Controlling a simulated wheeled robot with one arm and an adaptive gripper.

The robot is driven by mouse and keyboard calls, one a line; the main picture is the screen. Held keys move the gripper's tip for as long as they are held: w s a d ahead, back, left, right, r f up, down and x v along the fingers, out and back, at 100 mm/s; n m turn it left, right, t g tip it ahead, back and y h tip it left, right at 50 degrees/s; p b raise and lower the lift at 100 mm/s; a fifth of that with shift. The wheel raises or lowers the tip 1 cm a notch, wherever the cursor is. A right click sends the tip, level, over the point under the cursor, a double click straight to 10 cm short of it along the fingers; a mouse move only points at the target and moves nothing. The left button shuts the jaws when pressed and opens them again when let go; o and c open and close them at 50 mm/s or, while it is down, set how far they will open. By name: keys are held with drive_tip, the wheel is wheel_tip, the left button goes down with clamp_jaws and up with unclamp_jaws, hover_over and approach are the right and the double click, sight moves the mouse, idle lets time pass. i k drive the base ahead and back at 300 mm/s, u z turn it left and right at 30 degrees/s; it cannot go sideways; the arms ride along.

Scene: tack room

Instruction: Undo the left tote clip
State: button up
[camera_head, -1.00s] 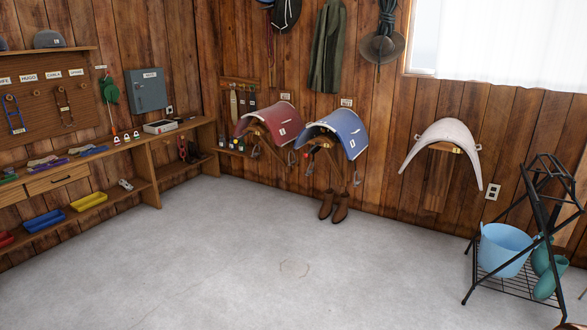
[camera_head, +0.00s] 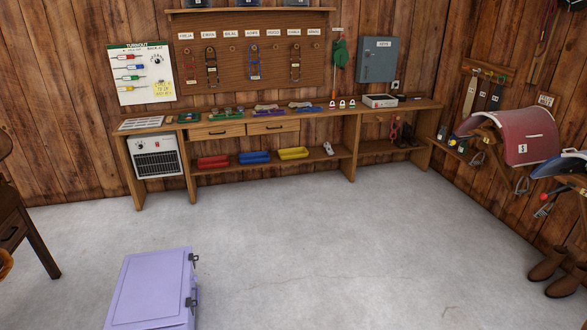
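A lilac tote (camera_head: 148,284) with a flat lid sits on the floor at the bottom left of the head view, partly cut off by the lower edge. Two dark clips are on its right-hand side: a farther clip (camera_head: 194,259) and a nearer clip (camera_head: 191,303). Both stick out a little from the side. They are too small to tell whether either is fastened. My gripper is not in view.
Grey floor (camera_head: 310,250) is clear to the right of the tote and behind it. A wooden bench (camera_head: 350,125) with colored trays runs along the back wall. A dark wooden table (camera_head: 30,240) stands at the left. Saddle racks and brown boots (camera_head: 555,275) are at the right.

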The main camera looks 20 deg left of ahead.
sight(189, 303)
drive_tip(key=u, duration=1.05)
drive_tip(key=i, duration=1.05)
drive_tip(key=u, duration=0.6)
drive_tip(key=i, duration=0.95)
drive_tip(key=u, duration=2)
